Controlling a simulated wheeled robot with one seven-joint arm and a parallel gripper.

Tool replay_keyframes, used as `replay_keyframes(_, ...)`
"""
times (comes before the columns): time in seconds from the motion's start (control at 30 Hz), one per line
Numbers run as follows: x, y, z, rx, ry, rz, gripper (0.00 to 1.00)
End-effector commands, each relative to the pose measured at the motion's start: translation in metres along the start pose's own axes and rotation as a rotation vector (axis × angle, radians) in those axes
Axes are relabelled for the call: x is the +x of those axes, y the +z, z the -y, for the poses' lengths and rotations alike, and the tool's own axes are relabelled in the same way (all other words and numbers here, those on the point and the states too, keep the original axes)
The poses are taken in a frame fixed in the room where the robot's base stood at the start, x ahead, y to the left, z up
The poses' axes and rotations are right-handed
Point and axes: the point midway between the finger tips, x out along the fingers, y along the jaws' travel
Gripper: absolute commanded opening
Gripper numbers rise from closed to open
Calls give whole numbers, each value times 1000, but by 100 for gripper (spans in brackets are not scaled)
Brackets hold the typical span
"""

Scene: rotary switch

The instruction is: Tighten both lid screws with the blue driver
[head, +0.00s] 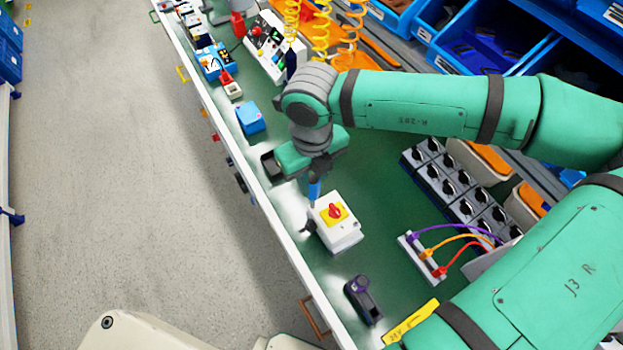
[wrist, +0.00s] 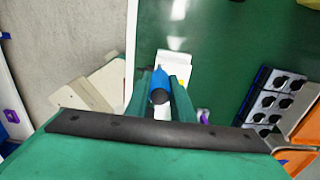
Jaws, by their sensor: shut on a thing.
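The white switch box (head: 340,236) stands on the green bench, with a yellow plate and a red rotary knob (head: 335,211) on its lid. My gripper (head: 316,177) is above the box's far left side and shut on the blue driver (head: 314,190). The driver points down, its lower end close to the lid's far left corner; I cannot tell if it touches. In the wrist view the driver (wrist: 161,79) sits between both fingers, its dark end toward the camera, partly covering the box (wrist: 174,58). The lid screws are too small or hidden to make out.
A blue box (head: 250,118) lies beyond the gripper. Rows of black rotary switches (head: 450,187) and a block with coloured cables (head: 421,258) are to the right. A dark tool with a purple top (head: 363,299) lies nearer. Green bench between is clear.

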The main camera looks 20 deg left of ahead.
Motion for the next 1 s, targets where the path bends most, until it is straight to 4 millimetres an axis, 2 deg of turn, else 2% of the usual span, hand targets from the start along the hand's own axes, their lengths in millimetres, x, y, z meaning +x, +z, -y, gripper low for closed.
replay_keyframes(0.57, 1, 0, 0, 25, 0, 0, 0)
replay_keyframes(1.0, 1, -1, 3, 522, -1, 0, 0)
